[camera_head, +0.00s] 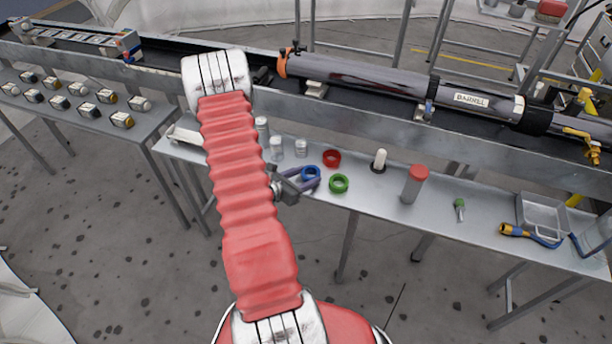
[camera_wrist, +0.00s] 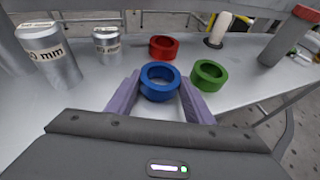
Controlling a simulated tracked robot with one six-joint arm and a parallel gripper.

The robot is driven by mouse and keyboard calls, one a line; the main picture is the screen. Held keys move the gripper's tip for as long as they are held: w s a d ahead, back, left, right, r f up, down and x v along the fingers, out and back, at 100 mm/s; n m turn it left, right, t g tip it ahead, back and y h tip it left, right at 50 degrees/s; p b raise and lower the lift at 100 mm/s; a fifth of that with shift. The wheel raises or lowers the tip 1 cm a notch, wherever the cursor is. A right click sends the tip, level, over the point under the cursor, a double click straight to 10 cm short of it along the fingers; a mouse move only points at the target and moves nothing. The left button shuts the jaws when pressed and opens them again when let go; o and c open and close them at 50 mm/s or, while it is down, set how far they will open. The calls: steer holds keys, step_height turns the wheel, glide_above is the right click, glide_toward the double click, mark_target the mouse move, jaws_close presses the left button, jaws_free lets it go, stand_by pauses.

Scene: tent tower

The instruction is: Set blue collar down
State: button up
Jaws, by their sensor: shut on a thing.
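The blue collar (camera_wrist: 160,81) is a thick ring between the two purple fingers of my gripper (camera_wrist: 160,98), which is shut on it. In the head view the blue collar (camera_head: 310,173) shows at the tips of my gripper (camera_head: 305,181), over the front part of the metal table. Whether it touches the tabletop I cannot tell. A red collar (camera_wrist: 164,47) lies just behind it, and a green collar (camera_wrist: 209,74) lies to its right. Both stand apart from the blue one. My arm hides part of the table's left side in the head view.
Metal cylinders marked in mm (camera_wrist: 48,55) stand to the left. A white peg on a dark base (camera_head: 379,160) and a red-capped grey cylinder (camera_head: 413,184) stand to the right. The long barrel (camera_head: 360,75) lies behind.

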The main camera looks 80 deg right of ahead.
steer(key=shift+f, duration=0.2)
steer(key=o, duration=1.1)
steer(key=shift+c, duration=0.2)
steer(key=shift+r, duration=0.1)
steer(key=shift+w+a+r, duration=0.2)
steer(key=shift+w+a, duration=0.1)
steer(key=shift+a, duration=0.1)
steer(key=v, duration=1.1)
steer(key=shift+f, duration=0.1)
